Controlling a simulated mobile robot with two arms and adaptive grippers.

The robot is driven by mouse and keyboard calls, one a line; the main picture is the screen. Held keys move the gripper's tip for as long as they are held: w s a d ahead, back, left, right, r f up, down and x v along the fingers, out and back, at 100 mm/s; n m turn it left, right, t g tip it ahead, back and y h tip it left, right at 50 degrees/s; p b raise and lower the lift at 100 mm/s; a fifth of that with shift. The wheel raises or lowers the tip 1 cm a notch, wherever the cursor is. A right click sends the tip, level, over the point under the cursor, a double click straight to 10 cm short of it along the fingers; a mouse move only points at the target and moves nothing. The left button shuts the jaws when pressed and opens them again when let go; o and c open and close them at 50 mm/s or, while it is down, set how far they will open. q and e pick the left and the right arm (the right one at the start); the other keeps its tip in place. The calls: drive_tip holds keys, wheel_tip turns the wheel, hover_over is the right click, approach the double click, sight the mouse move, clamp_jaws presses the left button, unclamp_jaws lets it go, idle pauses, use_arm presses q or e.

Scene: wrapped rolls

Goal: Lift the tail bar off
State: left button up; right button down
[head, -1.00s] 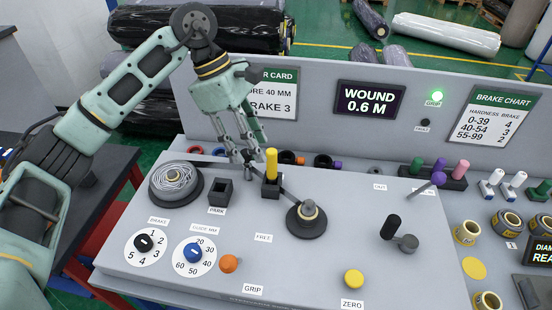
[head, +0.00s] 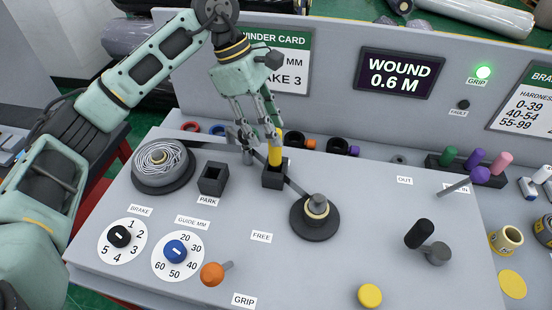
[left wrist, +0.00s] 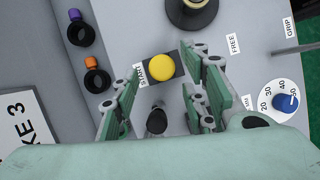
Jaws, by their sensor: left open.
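The tail bar, taken to be the yellow-topped upright bar (head: 276,157), stands upright in a dark square socket (head: 273,179) mid-console. My left gripper (head: 261,147) is right at it from behind and left, fingers pointing down and open. In the left wrist view the round yellow top (left wrist: 160,67) shows ahead, between the spread fingers (left wrist: 166,76); I cannot tell whether they touch it. A thin dark strip passes by the socket to the spindle (head: 316,208). My right gripper is not in view.
The empty PARK socket (head: 212,178) stands left of the bar, beside the wound reel (head: 162,164). Front left are the brake dial (head: 119,236), guide dial (head: 175,251) and orange knob (head: 212,274). A black-handled crank (head: 420,233) stands right. Bare console lies around FREE.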

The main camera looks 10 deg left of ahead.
sight(275, 156)
use_arm(q)
drive_tip(key=shift+s+d+f, duration=0.2)
drive_tip(key=shift+f, duration=0.2)
drive_tip(key=x, duration=0.1)
drive_tip(key=p+x, duration=0.1)
drive_tip(key=x, duration=0.1)
drive_tip(key=p+x, duration=0.1)
drive_tip(key=shift+w+a+f, duration=0.2)
drive_tip(key=shift+a+f, duration=0.05)
drive_tip(key=shift+f, duration=0.1)
drive_tip(key=shift+d+f, duration=0.15)
drive_tip(key=shift+f, duration=0.15)
drive_tip(key=shift+c, duration=0.5)
clamp_jaws()
drive_tip(key=shift+r, duration=0.1)
